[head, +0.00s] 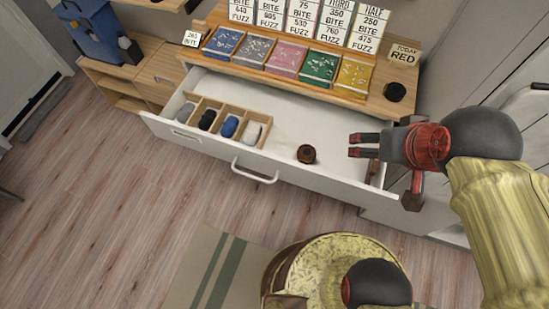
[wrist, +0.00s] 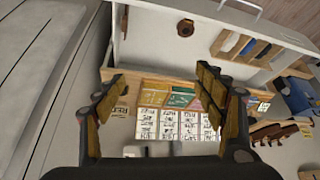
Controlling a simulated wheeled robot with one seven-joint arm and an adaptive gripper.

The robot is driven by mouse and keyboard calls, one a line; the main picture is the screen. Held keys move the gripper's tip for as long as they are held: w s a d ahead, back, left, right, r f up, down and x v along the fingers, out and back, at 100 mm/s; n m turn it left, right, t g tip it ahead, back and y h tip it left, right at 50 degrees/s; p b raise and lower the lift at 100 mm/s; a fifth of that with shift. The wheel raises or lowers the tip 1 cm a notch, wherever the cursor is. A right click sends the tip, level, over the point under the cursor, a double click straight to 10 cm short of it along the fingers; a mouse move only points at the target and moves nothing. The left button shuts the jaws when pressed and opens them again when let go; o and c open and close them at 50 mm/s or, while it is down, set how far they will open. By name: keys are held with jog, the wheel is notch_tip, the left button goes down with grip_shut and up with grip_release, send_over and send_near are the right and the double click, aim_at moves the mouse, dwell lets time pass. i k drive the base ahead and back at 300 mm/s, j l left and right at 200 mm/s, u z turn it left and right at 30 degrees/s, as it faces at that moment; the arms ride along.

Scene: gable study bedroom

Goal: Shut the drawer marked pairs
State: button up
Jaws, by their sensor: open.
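A wide white drawer (head: 335,183) stands pulled out from under a wooden-topped unit, its inside open to view. Its front has a white bar handle (head: 255,173) in the middle and a small label plate (head: 184,134) at the left, whose writing I cannot read. The drawer also shows upside down in the wrist view (wrist: 150,52), with its handle (wrist: 240,8) at the top. My gripper (head: 351,145) is open and empty, over the right part of the drawer, fingers pointing left. Both fingers show apart in the wrist view (wrist: 160,84). Contact with the drawer is not visible.
Inside the drawer are a wooden divider box (head: 225,113) with several rolled socks and a small brown round thing (head: 306,154). A blue bag (head: 95,32) sits left.

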aim_at(289, 119)
jog(key=j+u, duration=0.35)
jog(key=i+j+u, duration=0.1)
jog(key=j+u, duration=0.3)
jog(key=l, duration=0.1)
